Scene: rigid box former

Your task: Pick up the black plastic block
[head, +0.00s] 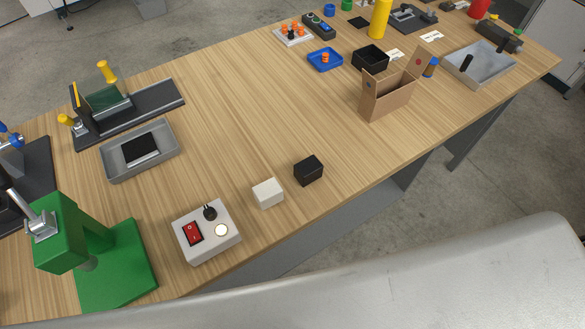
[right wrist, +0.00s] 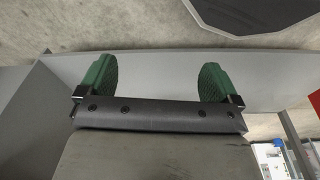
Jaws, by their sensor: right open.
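The black plastic block (head: 308,170) sits on the wooden table near its front edge, in the middle of the head view. A white block (head: 268,193) stands just left of it, with a small gap between them. My right gripper (right wrist: 154,78) shows in the right wrist view with its two green fingers wide apart and nothing between them. The black block is not in the right wrist view. Neither gripper shows in the head view.
A white switch box (head: 208,238) and a green press (head: 110,265) stand to the left on the wooden table (head: 235,120). A grey tray (head: 165,166) lies behind them. A cardboard box (head: 385,100) stands to the right. The table behind the black block is clear.

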